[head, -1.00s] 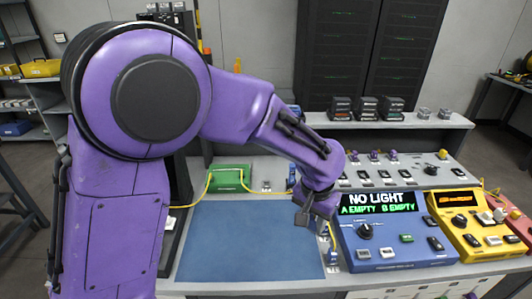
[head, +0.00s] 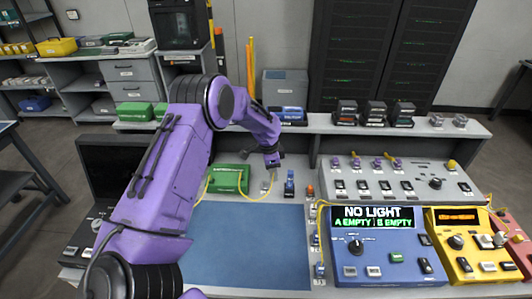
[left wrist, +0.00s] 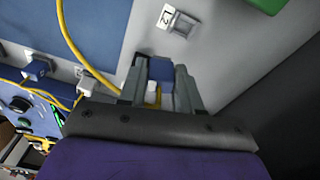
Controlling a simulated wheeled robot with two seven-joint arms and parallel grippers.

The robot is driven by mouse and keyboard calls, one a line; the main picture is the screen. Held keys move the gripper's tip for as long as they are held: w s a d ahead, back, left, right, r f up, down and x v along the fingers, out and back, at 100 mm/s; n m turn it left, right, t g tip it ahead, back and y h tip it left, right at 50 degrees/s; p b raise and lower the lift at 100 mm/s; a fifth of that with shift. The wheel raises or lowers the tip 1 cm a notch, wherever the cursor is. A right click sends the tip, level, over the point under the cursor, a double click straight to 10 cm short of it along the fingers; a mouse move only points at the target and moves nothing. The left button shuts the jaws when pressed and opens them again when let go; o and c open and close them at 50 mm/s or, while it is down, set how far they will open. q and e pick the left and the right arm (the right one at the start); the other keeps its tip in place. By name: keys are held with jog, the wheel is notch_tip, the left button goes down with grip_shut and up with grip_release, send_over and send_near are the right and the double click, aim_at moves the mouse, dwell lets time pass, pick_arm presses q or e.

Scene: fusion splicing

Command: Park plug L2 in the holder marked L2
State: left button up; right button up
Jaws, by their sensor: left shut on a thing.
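My left gripper (head: 272,164) is over the back of the bench, just behind the blue mat. In the left wrist view its two grey fingers (left wrist: 160,80) are shut on a plug (left wrist: 158,70) with a blue body and a white part; I take it to be plug L2, but its marking is not readable. The grey holder marked L2 (left wrist: 178,24) stands on the bench beyond the fingertips, apart from the plug and empty. In the head view this holder (head: 265,187) is small, just below the gripper. My right gripper is not in view.
A green box (head: 228,178) with a yellow cable is left of the holder. A blue plug (head: 289,184) stands to its right. The blue mat (head: 250,245) is bare. The blue console (head: 385,245) reads NO LIGHT, A EMPTY, B EMPTY.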

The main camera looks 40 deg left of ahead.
pick_arm(q)
jog(key=a+f+m+b, duration=0.1)
jog(key=f+b, duration=0.1)
jog(key=a+f+m+b, duration=0.1)
jog(key=a+f+b, duration=0.1)
jog(key=shift+s+a+f+m, duration=0.1)
jog(key=shift+a+f+m, duration=0.1)
jog(key=shift+a+m, duration=0.1)
jog(key=shift+s+f+b, duration=0.1)
jog(key=shift+f+b, duration=0.4)
jog(key=shift+b, duration=0.2)
jog(key=shift+p, duration=0.3)
dwell(0.4)
jog(key=shift+f+b, duration=0.45)
jog(key=shift+f, duration=0.15)
